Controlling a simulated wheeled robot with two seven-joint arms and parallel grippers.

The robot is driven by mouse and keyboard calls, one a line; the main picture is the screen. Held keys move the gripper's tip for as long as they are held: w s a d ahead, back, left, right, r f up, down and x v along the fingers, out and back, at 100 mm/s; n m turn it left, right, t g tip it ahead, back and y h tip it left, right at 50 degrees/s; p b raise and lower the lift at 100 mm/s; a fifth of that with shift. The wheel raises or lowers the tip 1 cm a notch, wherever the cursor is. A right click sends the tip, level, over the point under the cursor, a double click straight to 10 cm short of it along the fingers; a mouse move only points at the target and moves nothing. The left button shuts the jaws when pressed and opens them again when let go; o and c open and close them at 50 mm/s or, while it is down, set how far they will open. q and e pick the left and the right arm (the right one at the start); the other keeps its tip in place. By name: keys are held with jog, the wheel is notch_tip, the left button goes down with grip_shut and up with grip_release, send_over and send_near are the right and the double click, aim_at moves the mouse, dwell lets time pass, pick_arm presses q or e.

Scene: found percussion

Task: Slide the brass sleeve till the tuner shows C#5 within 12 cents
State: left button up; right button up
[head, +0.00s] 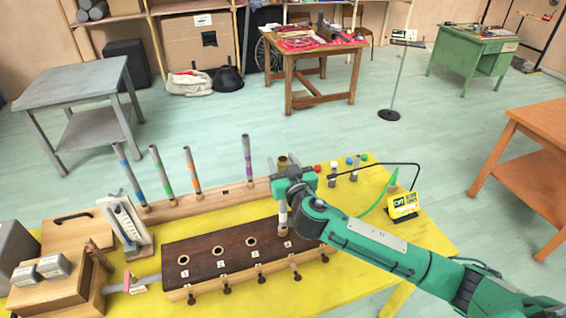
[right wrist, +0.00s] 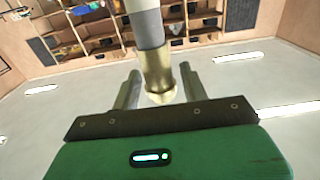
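The brass sleeve sits on a grey and pale tube and shows in the right wrist view (right wrist: 156,70); in the head view a brass-coloured piece (head: 283,161) shows just above my right gripper (head: 292,178). The two fingers (right wrist: 160,88) stand on either side of the tube, with a visible gap on each side, so the gripper looks open around it. Below the gripper the tube (head: 283,218) stands upright at the right end of the dark wooden block. The tuner (head: 403,205) is a small yellow box with a lit display; its reading is too small to tell. My left gripper is out of view.
The dark block (head: 215,262) with numbered holes lies on the yellow table (head: 350,268). Several banded tubes (head: 192,170) stand in a wooden rack behind it. Small coloured-topped pieces (head: 355,168) stand right of the gripper. Wooden boxes (head: 50,290) fill the left end.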

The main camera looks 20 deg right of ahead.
jog(key=c, duration=0.8)
jog(key=shift+r, duration=0.45)
jog(key=o, duration=1)
jog(key=shift+o, duration=0.2)
